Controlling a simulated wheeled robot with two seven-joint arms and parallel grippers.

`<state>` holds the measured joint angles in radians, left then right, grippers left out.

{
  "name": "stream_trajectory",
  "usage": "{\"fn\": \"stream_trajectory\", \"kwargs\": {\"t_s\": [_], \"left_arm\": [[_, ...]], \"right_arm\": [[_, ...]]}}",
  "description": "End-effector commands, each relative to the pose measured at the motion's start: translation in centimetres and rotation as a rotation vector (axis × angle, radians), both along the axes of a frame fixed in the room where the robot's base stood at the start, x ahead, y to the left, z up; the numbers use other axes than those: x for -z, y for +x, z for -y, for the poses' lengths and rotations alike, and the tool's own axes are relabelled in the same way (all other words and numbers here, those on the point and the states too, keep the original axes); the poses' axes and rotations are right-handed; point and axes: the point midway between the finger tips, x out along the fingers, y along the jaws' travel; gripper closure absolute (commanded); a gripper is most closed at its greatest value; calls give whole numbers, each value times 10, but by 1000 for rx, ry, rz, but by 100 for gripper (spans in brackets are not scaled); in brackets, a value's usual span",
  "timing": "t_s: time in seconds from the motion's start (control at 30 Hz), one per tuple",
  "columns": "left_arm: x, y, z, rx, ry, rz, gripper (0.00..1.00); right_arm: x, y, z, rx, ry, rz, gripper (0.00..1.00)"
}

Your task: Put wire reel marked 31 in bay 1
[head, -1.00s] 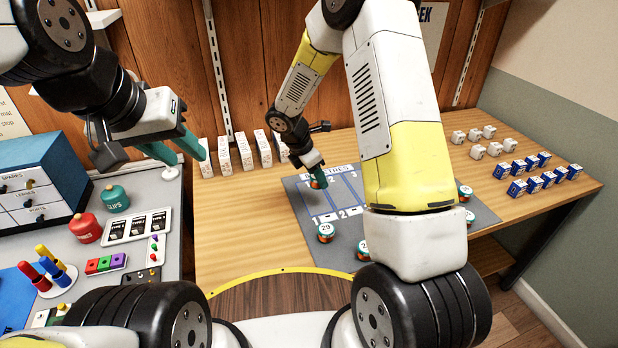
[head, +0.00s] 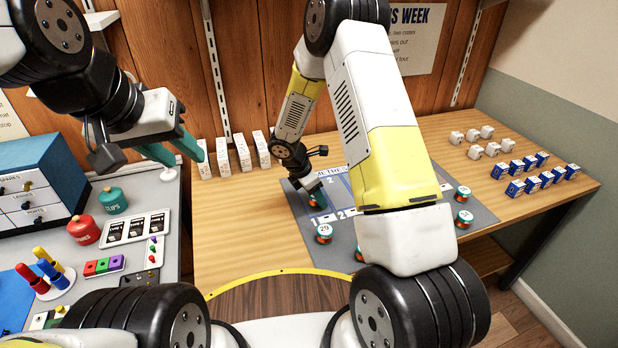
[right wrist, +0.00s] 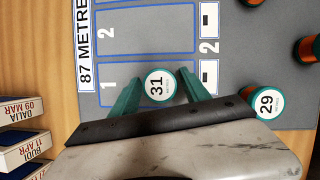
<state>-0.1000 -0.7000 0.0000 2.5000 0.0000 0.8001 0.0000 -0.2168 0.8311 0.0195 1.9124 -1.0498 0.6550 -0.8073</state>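The wire reel marked 31 (right wrist: 158,86) has a white top label and a teal rim. My left gripper (head: 178,152) is empty, fingers apart, above the left bench.
Bay 2 (right wrist: 145,30) beside it is empty where visible. Reel 29 (head: 324,233) stands near the front edge of the grey mat (head: 478,213); more reels stand at the mat's right. White boxes (head: 223,158) stand behind left. My right arm hides part of the mat.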

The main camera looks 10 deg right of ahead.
Motion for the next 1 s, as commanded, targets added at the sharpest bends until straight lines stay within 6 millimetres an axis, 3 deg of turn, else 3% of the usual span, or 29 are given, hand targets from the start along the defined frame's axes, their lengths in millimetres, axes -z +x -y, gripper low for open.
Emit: {"fn": "stream_trajectory", "kwargs": {"t_s": [0.33, 0.47, 0.8, 1.0], "left_arm": [[0, 0, 0, 0, 0, 0, 64], [0, 0, 0, 0, 0, 0, 64], [0, 0, 0, 0, 0, 0, 64], [0, 0, 0, 0, 0, 0, 64]], "right_arm": [[-1, 0, 0, 0, 0, 0, 37], [-10, 0, -3, -1, 0, 2, 37], [-75, -10, -28, -1, 2, 4, 37], [-104, -15, -39, 0, 1, 3, 37]]}}
